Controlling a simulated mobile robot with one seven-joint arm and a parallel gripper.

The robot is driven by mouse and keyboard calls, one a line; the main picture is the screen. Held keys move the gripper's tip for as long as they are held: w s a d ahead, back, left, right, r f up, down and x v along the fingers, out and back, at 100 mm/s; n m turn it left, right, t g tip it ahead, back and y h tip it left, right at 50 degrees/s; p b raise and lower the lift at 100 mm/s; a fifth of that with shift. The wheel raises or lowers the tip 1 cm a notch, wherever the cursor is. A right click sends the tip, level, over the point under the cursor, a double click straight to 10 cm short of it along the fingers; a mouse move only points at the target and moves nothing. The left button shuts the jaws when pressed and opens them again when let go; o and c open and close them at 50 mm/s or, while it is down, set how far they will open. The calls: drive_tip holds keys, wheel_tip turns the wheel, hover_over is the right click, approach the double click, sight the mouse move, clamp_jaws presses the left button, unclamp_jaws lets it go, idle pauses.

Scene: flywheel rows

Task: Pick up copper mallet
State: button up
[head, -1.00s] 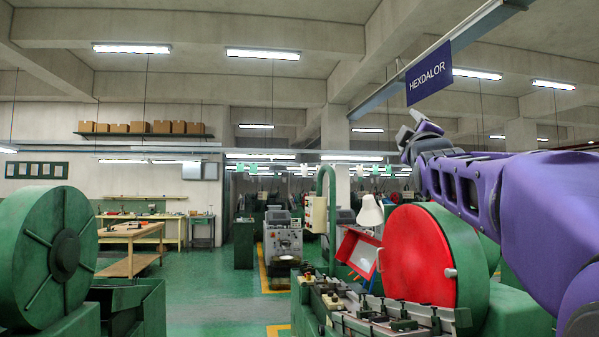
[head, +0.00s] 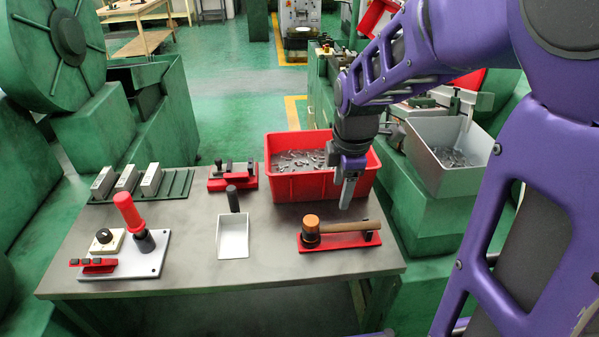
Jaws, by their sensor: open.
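The copper mallet (head: 340,227) lies on its side in a red holder (head: 357,242) at the right front of the grey table. Its copper-coloured head is at the left and its wooden handle points right. My gripper (head: 346,205) points down just above and behind the handle, in front of the red bin. It is open and holds nothing. The gap between fingertips and handle is small and hard to judge.
A red bin (head: 310,187) of metal parts stands right behind the mallet. A white scoop (head: 233,238) with a dark handle lies to the left. A control board (head: 150,262) with a red lever stands further left. A grey bin (head: 440,180) sits at the right.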

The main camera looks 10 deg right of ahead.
sight(333, 226)
drive_tip(key=f, duration=0.3)
drive_tip(key=w+f, duration=0.1)
drive_tip(key=f, duration=0.3)
drive_tip(key=w+f, duration=0.1)
drive_tip(key=f, duration=0.3)
drive_tip(key=shift+w, duration=0.1)
drive_tip(key=f, duration=0.3)
drive_tip(key=f+b, duration=0.1)
drive_tip(key=f, duration=0.1)
drive_tip(key=shift+w+f, duration=0.15)
drive_tip(key=shift+w, duration=0.15)
clamp_jaws()
